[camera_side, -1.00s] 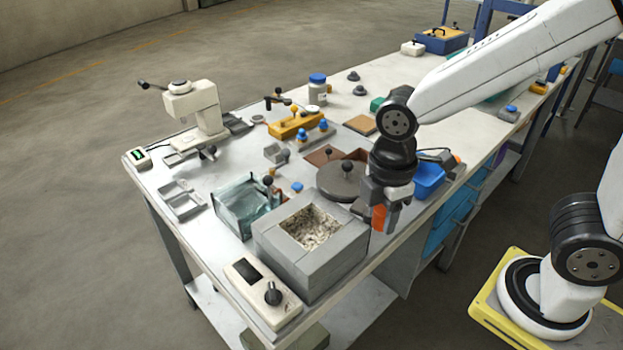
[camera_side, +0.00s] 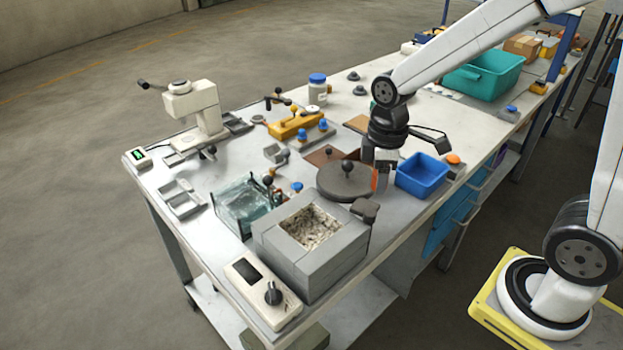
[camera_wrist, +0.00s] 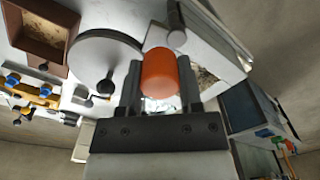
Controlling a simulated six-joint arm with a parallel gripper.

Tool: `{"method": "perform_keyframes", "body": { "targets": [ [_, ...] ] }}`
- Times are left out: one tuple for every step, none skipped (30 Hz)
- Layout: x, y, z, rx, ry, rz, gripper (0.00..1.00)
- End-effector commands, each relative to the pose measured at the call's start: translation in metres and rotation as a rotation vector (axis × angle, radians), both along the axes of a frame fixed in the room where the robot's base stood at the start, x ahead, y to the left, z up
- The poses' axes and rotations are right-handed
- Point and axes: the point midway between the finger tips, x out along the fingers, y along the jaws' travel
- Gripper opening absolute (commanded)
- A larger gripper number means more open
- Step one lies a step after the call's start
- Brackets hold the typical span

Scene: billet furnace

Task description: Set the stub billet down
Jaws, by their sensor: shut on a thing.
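The stub billet is a short orange cylinder (camera_wrist: 160,72) between the two fingers of my gripper (camera_wrist: 159,88) in the wrist view. My gripper is shut on it. In the side view only a strip of the orange billet (camera_side: 376,180) shows at my gripper (camera_side: 382,183), beside the right edge of the round grey lid (camera_side: 338,186). I cannot tell how high the billet is above the bench.
The grey block furnace (camera_side: 282,249) with an open, fibre-lined top stands at the front left. A blue bin (camera_side: 423,171) is close to the right of my gripper. A glass tank (camera_side: 238,212) stands left of the furnace. A brown tray (camera_wrist: 36,42) lies beyond the lid.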

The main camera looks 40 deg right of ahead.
Motion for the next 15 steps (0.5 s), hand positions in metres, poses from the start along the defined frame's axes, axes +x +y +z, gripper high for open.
{"method": "perform_keyframes", "body": {
  "targets": [
    [0.006, -0.013, -0.002, 0.0, 0.001, -0.055, 0.0],
    [0.009, -0.02, -0.004, 0.0, 0.001, -0.088, 0.0],
    [0.012, -0.03, -0.005, 0.0, 0.001, -0.129, 0.0],
    [0.015, -0.037, -0.007, 0.0, 0.001, -0.16, 0.0],
    [0.018, -0.044, -0.008, 0.0, 0.001, -0.192, 0.0],
    [0.02, -0.054, -0.01, 0.0, 0.001, -0.233, 0.0],
    [0.022, -0.061, -0.012, 0.0, 0.001, -0.264, 0.0],
    [0.024, -0.068, -0.013, 0.0, 0.001, -0.292, 0.0],
    [0.026, -0.078, -0.015, 0.001, 0.002, -0.329, 0.0],
    [0.028, -0.084, -0.016, 0.0, 0.001, -0.357, 0.0],
    [0.029, -0.091, -0.017, 0.001, 0.001, -0.381, 0.0],
    [0.03, -0.099, -0.019, 0.0, 0.001, -0.412, 0.0],
    [0.03, -0.104, -0.02, 0.0, 0.002, -0.433, 0.0],
    [0.031, -0.109, -0.021, 0.0, 0.0, -0.452, 0.0],
    [0.032, -0.114, -0.023, 0.0, 0.0, -0.473, 0.0]
  ]
}}
